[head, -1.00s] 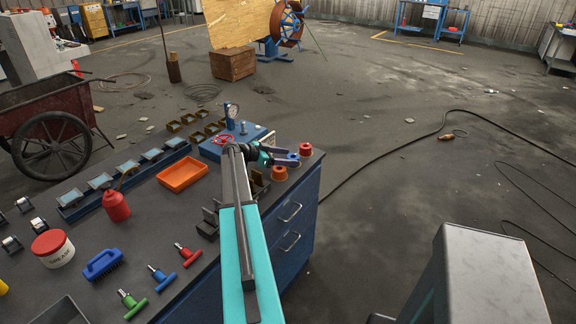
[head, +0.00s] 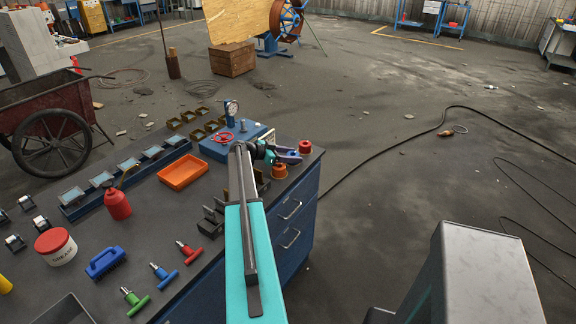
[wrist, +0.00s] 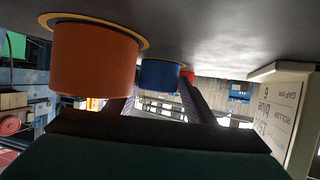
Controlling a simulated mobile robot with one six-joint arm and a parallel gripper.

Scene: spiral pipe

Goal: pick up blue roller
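The blue roller (wrist: 160,75) is a short blue cylinder. In the wrist view, which shows the bench at the top, it lies ahead in the gap between my two fingers. In the head view the blue roller (head: 292,153) is partly covered by my gripper (head: 286,155) at the bench's far right corner. My gripper (wrist: 158,100) is open, with dark fingers apart on either side of the roller's line. I cannot tell whether they reach around it or touch it.
A larger orange roller (wrist: 94,60) stands close on the left in the wrist view. A red roller (head: 305,146) stands behind the blue one. A lettered card (wrist: 283,115) is at the right of the wrist view. A blue gauge block (head: 230,143) is left of my gripper.

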